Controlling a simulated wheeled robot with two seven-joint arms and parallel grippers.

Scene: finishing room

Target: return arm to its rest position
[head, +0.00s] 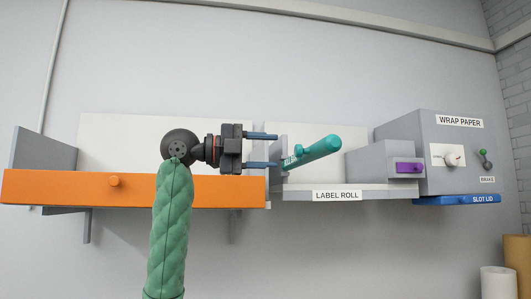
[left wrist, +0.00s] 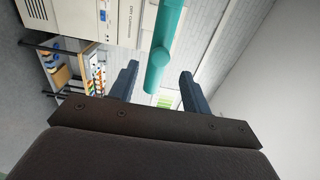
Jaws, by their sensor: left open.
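My left arm comes up from the bottom in a green quilted sleeve (head: 170,230). My left gripper (head: 277,150) is open and points right, in front of the wall shelf. Just right of its fingertips is a teal cylinder (head: 318,150), tilted up to the right. In the left wrist view, the open fingers (left wrist: 157,85) show with the teal cylinder (left wrist: 162,50) ahead, in line with the gap between them. I cannot tell whether any finger touches it. My right gripper is not in view.
An orange front board (head: 60,189) with a knob runs along the left shelf. Right are the label roll shelf (head: 375,191), a purple-fronted block (head: 408,168), the grey wrap paper box (head: 460,140) and a blue slot lid (head: 440,200). Rolls (head: 498,283) stand lower right. The wall above is bare.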

